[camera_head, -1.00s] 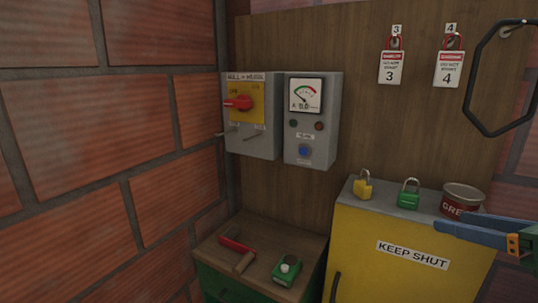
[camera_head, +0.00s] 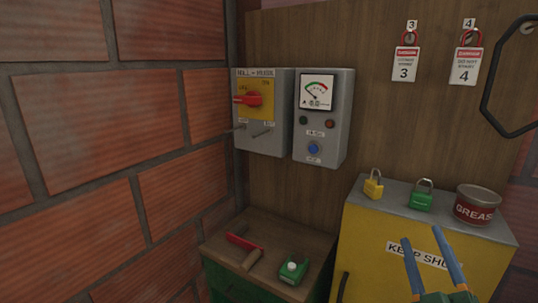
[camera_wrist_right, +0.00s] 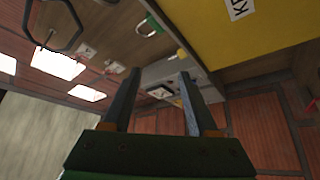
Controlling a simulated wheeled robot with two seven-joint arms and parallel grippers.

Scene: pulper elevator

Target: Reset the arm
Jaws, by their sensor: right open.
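My right gripper (camera_head: 430,262) is at the lower right of the head view, in front of the yellow cabinet, and partly covers its "KEEP SHUT" label. Its two blue fingers are apart with nothing between them. In the right wrist view the open fingers (camera_wrist_right: 158,98) also show, empty. My left gripper does not show in the head view.
The yellow cabinet (camera_head: 375,245) carries a yellow padlock (camera_head: 373,186), a green padlock (camera_head: 421,197) and a grease tin (camera_head: 476,206). A switch box (camera_head: 262,140) and meter box (camera_head: 322,145) hang behind. A low table (camera_head: 225,250) stands left.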

